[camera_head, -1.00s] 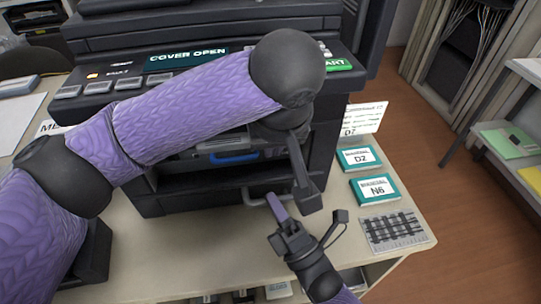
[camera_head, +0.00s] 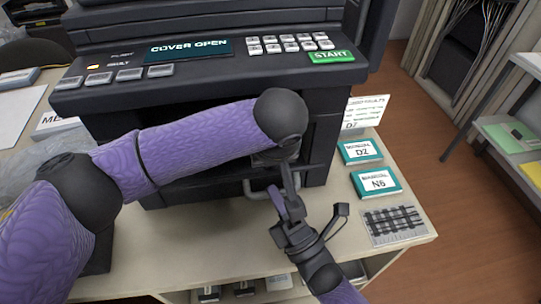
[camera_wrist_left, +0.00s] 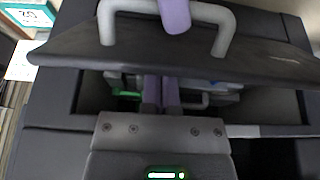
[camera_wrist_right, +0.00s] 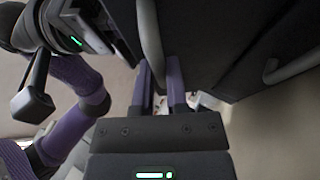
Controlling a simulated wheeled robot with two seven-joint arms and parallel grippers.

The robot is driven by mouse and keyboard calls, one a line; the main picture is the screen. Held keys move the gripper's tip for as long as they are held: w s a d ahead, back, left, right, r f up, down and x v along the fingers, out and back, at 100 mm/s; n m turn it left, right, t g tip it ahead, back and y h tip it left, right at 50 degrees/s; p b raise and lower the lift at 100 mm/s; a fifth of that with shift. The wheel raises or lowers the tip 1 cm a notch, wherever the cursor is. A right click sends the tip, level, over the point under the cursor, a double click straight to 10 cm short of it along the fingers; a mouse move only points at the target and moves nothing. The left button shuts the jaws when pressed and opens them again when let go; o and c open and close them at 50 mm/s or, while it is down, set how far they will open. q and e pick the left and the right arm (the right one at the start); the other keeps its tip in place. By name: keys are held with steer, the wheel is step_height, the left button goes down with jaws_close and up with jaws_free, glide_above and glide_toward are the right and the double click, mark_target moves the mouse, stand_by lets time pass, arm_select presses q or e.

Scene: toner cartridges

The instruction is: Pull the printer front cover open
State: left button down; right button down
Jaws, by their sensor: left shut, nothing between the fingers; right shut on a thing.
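The dark printer (camera_head: 215,70) shows "COVER OPEN" on its display. Its front cover (camera_wrist_left: 250,62) stands out from the body, with a gap into the printer behind it. A grey handle (camera_head: 257,190) is on the cover; it also shows in the left wrist view (camera_wrist_left: 228,30). My right gripper (camera_head: 273,193) is shut on this handle; a purple finger shows at it. My left gripper (camera_wrist_left: 162,92) is shut and empty, its fingers over the gap behind the cover's edge. In the head view my left arm hides much of the printer front.
Two teal manuals, D2 (camera_head: 360,151) and N6 (camera_head: 377,182), and a dark grid-like item (camera_head: 393,222) lie on the table right of the printer. A card (camera_head: 365,114) stands behind them. The table's front edge (camera_head: 180,285) is close to me.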

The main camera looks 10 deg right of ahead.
arm_select(q)
steer(key=shift+s+f, duration=0.35)
steer(key=shift+s, duration=0.1)
arm_select(e)
steer(key=shift+w, duration=0.15)
arm_select(q)
steer(key=shift+w+f, duration=0.1)
steer(key=shift+w, duration=0.05)
arm_select(e)
steer(key=c, duration=0.6)
jaws_free()
steer(key=shift+w, duration=0.1)
steer(key=shift+c, duration=0.2)
